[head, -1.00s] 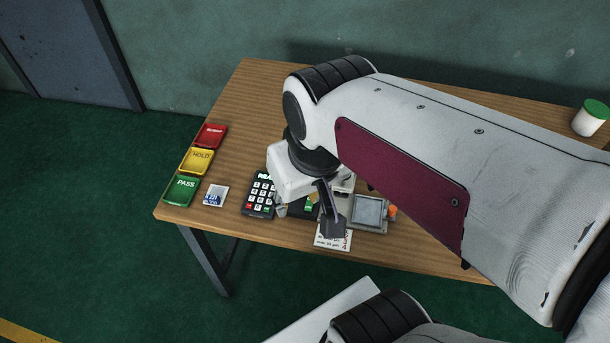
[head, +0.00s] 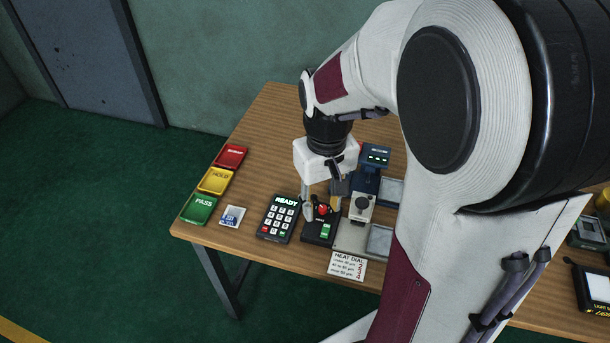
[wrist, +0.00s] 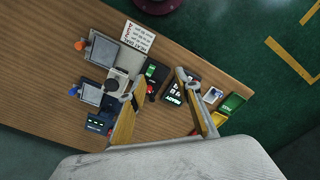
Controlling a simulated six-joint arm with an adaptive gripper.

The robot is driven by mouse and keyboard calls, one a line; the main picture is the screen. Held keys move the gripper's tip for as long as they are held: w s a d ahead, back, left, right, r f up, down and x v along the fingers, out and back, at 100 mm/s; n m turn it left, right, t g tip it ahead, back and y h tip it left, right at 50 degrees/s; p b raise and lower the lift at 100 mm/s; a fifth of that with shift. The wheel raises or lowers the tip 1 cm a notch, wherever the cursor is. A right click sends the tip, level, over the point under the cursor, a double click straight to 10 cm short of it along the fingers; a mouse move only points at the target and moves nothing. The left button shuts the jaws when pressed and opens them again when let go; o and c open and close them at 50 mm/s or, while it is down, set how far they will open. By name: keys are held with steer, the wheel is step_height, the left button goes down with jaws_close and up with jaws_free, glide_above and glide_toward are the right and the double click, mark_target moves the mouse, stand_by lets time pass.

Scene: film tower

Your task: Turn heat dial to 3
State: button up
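My gripper (head: 324,205) points down over the table, its two fingers spread with nothing held. In the wrist view the gripper (wrist: 158,84) also shows open. Below it is a black box (head: 319,230) with a red knob (head: 323,209) and a green label. The red knob also shows between the fingers in the wrist view (wrist: 150,88). Just right of it is a pale block (head: 359,213) with a dark round knob on top. Which knob is the heat dial, and its setting, I cannot tell. A card headed HEAT DIAL (head: 347,266) lies near the front edge.
A keypad reading READY (head: 279,218) lies left of the box. Red (head: 230,156), yellow (head: 215,180) and green (head: 199,208) trays line the table's left end. A blue device with a lit display (head: 375,158) stands behind the pale block. Grey plates lie right of it.

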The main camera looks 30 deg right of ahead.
steer(key=n+g, duration=0.1)
steer(key=n, duration=0.1)
glide_above(323, 208)
steer(key=s+a, duration=0.2)
steer(key=s, duration=0.2)
step_height(323, 208, down, 8)
steer(key=w, duration=0.1)
steer(key=w+d+n, duration=0.1)
steer(key=w+d+f+n, duration=0.1)
steer(key=shift+w+t, duration=0.3)
steer(key=shift+w, duration=0.05)
steer(key=shift+w+r+n, duration=0.1)
steer(key=shift+w+n, duration=0.1)
steer(key=shift+n, duration=0.5)
steer(key=shift+f, duration=3.9)
jaws_close()
